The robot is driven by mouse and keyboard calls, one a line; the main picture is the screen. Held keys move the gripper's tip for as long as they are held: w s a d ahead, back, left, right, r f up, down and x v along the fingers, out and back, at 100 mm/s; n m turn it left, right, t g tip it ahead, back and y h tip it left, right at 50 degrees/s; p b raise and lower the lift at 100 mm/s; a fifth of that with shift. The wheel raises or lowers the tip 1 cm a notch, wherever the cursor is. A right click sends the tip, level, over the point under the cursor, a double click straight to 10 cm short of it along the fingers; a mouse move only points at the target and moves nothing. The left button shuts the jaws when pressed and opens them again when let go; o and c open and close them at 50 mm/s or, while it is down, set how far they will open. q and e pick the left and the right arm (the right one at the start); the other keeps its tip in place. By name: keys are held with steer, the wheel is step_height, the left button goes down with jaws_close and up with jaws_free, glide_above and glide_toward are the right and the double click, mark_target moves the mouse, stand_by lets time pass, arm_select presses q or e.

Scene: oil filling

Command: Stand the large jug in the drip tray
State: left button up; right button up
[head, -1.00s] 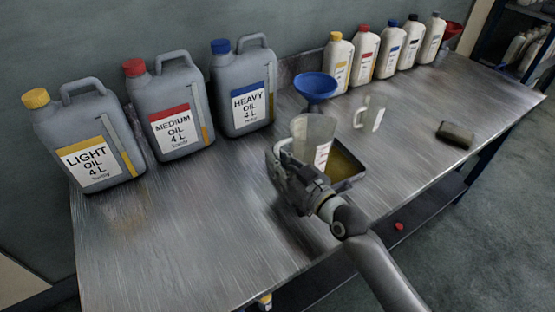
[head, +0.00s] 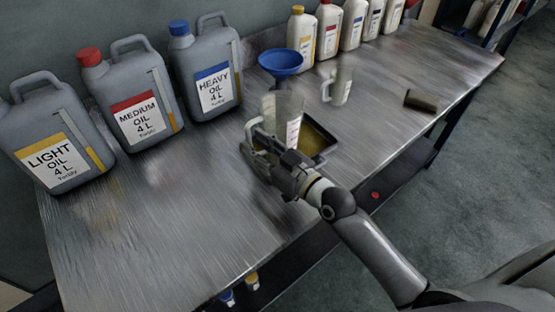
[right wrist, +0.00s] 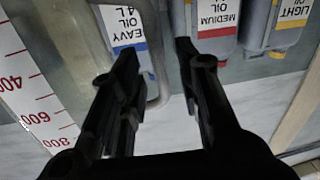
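The large jug (head: 287,108) is clear with a white scale strip and looks upright in the head view. Its scale also shows at the left of the right wrist view (right wrist: 35,90). The drip tray (head: 331,158) is a dark, shallow square with amber liquid, at the jug's right. The jug's base is hidden behind my right gripper, so I cannot tell whether it stands in the tray or beside it. My right gripper (head: 262,143) is at the jug's handle side. In the wrist view, its fingers (right wrist: 157,55) are apart, with the handle (right wrist: 158,92) between them and gaps visible. My left gripper is not in view.
Light, medium and heavy oil cans (head: 208,75) line the left back. A blue funnel (head: 281,62) and a small jug (head: 341,86) stand behind the tray. Several white bottles (head: 328,28) stand at the back. A dark block (head: 421,100) lies at right. The front left bench is clear.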

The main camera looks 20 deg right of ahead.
steer(key=v, duration=0.9)
steer(key=shift+b, duration=0.4)
